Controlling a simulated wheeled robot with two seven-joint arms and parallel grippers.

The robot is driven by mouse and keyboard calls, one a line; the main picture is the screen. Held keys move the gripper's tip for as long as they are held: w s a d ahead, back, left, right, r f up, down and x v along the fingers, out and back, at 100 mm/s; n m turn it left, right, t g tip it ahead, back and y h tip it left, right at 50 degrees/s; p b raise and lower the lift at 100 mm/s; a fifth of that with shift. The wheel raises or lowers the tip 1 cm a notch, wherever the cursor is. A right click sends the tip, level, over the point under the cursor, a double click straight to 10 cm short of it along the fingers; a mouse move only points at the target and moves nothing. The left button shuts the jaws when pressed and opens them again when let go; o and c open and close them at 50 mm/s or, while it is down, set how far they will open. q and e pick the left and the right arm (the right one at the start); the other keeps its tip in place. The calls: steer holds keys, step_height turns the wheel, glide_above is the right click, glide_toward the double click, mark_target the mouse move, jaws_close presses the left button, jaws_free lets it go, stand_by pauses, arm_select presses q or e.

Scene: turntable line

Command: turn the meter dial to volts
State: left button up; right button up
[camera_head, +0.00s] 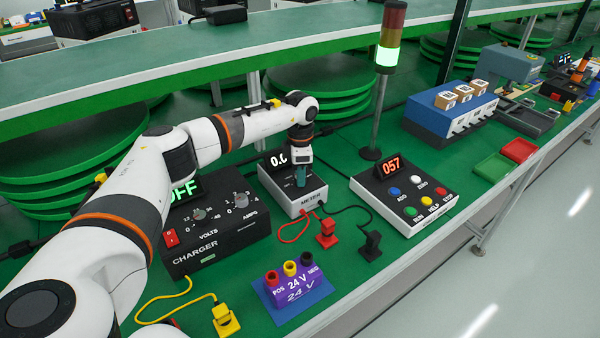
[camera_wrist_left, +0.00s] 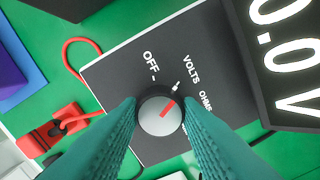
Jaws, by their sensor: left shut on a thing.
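The meter (camera_head: 291,190) is a pale box with a dark face on the green bench; the left wrist view also shows its dark face (camera_wrist_left: 130,75). My left gripper (camera_head: 302,181) reaches down onto it. In the left wrist view, the teal fingers of my left gripper (camera_wrist_left: 160,113) are shut on the round grey dial (camera_wrist_left: 158,120), one on each side. The dial's red pointer points up and right, roughly at the tick by VOLTS. OFF lies left of it and OHMS right. The display (camera_wrist_left: 285,50) shows 0.0 and a V. My right gripper is out of view.
The black charger (camera_head: 215,236) stands left of the meter. A red plug (camera_head: 327,236) and a black plug (camera_head: 371,245) on leads lie in front. A purple 24 V block (camera_head: 293,288) and yellow plug (camera_head: 225,320) are nearer. A button box (camera_head: 405,197) stands right.

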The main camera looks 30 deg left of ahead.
arm_select(q)
steer(key=shift+r, duration=0.1)
steer(key=o, duration=1)
steer(key=shift+c, duration=0.2)
step_height(320, 180, up, 12)
steer(key=b, duration=0.1)
